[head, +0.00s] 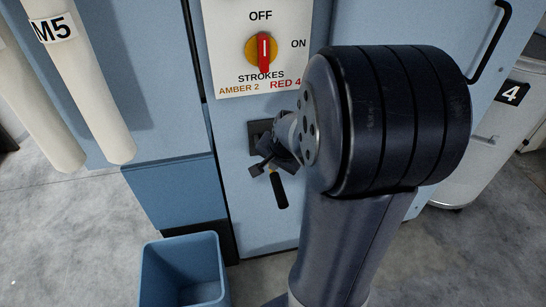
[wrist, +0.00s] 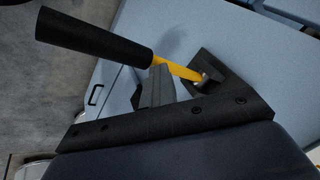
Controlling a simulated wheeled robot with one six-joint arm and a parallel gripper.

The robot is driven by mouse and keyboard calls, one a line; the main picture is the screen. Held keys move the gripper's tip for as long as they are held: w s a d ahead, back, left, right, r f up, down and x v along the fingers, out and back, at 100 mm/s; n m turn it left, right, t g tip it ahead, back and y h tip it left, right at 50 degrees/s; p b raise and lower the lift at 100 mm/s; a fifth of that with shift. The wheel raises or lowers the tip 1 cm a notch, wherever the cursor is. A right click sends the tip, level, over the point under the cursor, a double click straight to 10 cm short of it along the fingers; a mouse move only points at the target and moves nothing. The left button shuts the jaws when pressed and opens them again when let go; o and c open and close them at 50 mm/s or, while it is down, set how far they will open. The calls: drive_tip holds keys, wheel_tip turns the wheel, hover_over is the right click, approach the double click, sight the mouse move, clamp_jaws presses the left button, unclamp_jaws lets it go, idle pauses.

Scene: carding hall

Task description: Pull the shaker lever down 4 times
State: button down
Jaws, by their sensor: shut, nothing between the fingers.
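The shaker lever has a black handle grip (head: 280,191) and a yellow rod; in the head view the grip points down and slightly right, below a dark mounting plate (head: 259,129) on the blue panel. In the wrist view the black grip (wrist: 95,36), the yellow rod (wrist: 179,68) and the bracket (wrist: 213,73) show clearly. My gripper (head: 263,164) is shut and empty, its fingers at the lever just above the grip. In the wrist view my gripper (wrist: 155,88) lies right beside the yellow rod; I cannot tell whether they touch. My arm hides part of the panel.
A red switch knob (head: 264,51) on a yellow disc sits on the white sign above, which reads "AMBER 2" and "RED 4". A blue bin (head: 152,275) stands on the floor at lower left. Cream pipes (head: 90,75) are at left, a white drum (head: 482,155) at right.

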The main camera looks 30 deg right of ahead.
drive_tip(key=shift+s+a+f+b, duration=0.1)
drive_tip(key=shift+s+f+b, duration=0.15)
drive_tip(key=shift+f+b, duration=0.3)
drive_tip(key=shift+s+a+f+b, duration=0.1)
drive_tip(key=shift+s+f+b, duration=0.15)
drive_tip(key=shift+f, duration=0.35)
idle(0.5)
drive_tip(key=shift+d+r, duration=0.1)
drive_tip(key=shift+w+d+r+p, duration=0.15)
drive_tip(key=shift+w+r+p, duration=0.35)
drive_tip(key=shift+r+p, duration=0.65)
drive_tip(key=shift+w+d+r+p, duration=0.1)
drive_tip(key=shift+w+r+p, duration=0.35)
drive_tip(key=shift+r+p, duration=0.7)
drive_tip(key=shift+w+d+r+p, duration=0.15)
drive_tip(key=shift+w+r+p, duration=0.55)
drive_tip(key=shift+r, duration=0.75)
drive_tip(key=shift+s, duration=0.2)
drive_tip(key=r+p, duration=0.1)
drive_tip(key=w+r+p, duration=0.1)
drive_tip(key=r, duration=0.1)
drive_tip(key=r+p, duration=0.1)
drive_tip(key=p, duration=0.1)
drive_tip(key=shift+w+d+r, duration=0.25)
drive_tip(key=shift+w+r, duration=0.1)
drive_tip(key=shift+r, duration=0.05)
